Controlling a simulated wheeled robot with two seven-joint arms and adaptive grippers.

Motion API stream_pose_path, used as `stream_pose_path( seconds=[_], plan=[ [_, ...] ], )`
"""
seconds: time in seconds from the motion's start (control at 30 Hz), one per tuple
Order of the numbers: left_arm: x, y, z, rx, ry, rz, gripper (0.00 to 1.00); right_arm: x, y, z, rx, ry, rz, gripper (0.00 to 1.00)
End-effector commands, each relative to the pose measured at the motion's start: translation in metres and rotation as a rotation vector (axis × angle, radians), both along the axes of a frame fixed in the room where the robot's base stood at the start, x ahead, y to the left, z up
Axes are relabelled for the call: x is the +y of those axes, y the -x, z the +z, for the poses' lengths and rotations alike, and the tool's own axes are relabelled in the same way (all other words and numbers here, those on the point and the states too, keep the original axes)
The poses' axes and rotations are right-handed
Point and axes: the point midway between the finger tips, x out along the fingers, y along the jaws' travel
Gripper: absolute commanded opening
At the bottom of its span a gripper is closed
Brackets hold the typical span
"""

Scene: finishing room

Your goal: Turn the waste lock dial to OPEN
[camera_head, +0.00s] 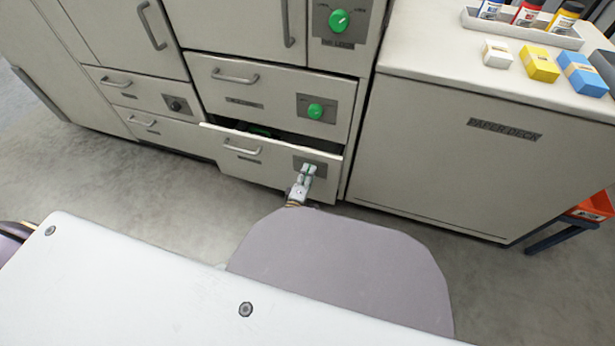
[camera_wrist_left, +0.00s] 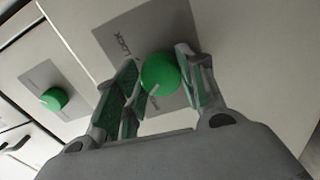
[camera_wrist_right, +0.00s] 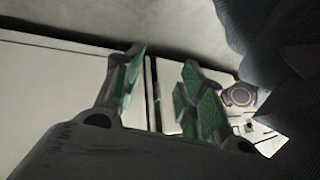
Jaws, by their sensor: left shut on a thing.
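The bottom drawer (camera_head: 215,143) has a grey dial plate near its right end. My left gripper (camera_head: 308,171) is at that plate and hides most of it in the head view. In the left wrist view, my left gripper (camera_wrist_left: 158,66) is shut on a round green dial (camera_wrist_left: 160,74). The dial's white mark points down toward a partly hidden word on the grey plate (camera_wrist_left: 146,25); the word LOCK is at the upper left. I cannot read the drawer's label. My right gripper (camera_wrist_right: 163,65) is open and empty, and out of the head view.
The bottom drawer stands slightly open. A green dial (camera_head: 315,111) is on the drawer above and another (camera_head: 339,20) higher up. A dark knob (camera_head: 175,104) is to the left. The paper deck cabinet (camera_head: 450,160) stands close on the right. Open floor (camera_head: 120,190) lies to the left.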

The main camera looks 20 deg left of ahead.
Motion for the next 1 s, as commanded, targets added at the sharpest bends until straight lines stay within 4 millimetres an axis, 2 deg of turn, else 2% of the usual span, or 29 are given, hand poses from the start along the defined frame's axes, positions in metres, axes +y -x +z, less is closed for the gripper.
stream_pose_path(
  seconds=[0.2,0.4,0.93,0.97,1.0],
  plan=[
    [0.001,0.000,-0.002,0.007,0.156,0.001,0.16,0.001,-0.003,-0.005,-0.014,-0.009,0.002,0.40],
    [0.001,0.000,-0.001,0.010,0.242,0.001,0.16,0.002,-0.008,-0.005,-0.026,-0.013,0.004,0.40],
    [0.001,0.000,-0.001,0.012,0.277,0.001,0.16,0.002,-0.006,-0.008,-0.021,-0.015,0.004,0.40],
    [0.001,0.000,-0.001,0.011,0.276,0.001,0.41,0.003,-0.006,-0.008,-0.020,-0.015,0.004,0.40],
    [0.001,0.000,-0.001,0.011,0.276,0.001,0.46,0.002,-0.005,-0.008,-0.019,-0.015,0.004,0.40]
  ],
)
